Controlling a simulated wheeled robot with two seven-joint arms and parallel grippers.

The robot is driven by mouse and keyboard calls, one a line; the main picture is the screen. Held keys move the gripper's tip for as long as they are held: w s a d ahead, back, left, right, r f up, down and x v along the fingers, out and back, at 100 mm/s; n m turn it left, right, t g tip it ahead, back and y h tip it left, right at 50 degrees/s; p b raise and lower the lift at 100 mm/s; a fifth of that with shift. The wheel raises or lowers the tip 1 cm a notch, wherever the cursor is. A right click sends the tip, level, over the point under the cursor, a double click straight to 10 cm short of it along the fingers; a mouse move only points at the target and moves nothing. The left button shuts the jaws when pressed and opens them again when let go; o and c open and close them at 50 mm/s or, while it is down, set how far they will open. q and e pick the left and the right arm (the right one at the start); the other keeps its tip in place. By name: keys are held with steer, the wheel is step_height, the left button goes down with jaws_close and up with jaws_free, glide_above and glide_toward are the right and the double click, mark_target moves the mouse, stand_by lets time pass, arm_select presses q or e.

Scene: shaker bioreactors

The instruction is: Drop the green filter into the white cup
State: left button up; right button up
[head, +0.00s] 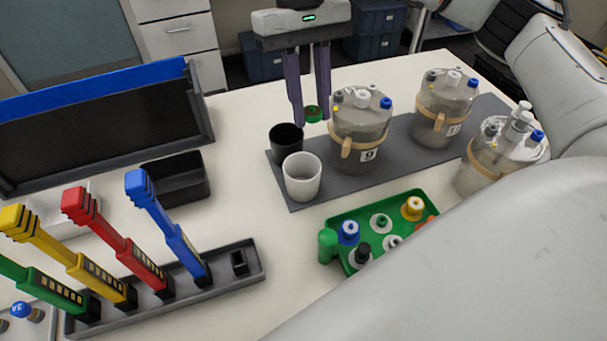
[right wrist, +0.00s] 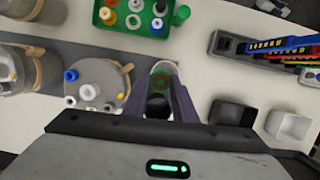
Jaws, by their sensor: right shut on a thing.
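The green filter (head: 313,114) is a small green ring between the fingertips of my right gripper (head: 311,117), which is shut on it. In the right wrist view the filter (right wrist: 160,81) shows between the fingers. The white cup (head: 303,180) stands upright on the grey mat, nearer the front than the gripper. The filter is up and behind it, apart from it, close to the black cup (head: 286,140). In the right wrist view the black cup (right wrist: 158,106) shows between the fingers; the white cup is mostly hidden there. My left gripper is not in view.
Several lidded bioreactor vessels (head: 362,125) stand right of the cups on the grey mat (head: 398,138). A green tray (head: 337,221) of caps lies in front. A pipette rack (head: 222,281) and a black bin (head: 176,180) are at left.

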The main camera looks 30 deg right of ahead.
step_height(320, 180, down, 6)
steer(key=b, duration=0.3)
steer(key=o, duration=1.2)
steer(key=shift+c, duration=0.2)
steer(key=p+v, duration=0.1)
steer(key=v, duration=0.9)
steer(key=shift+r+p, duration=0.25)
steer(key=shift+p, duration=0.05)
steer(key=shift+f, duration=0.1)
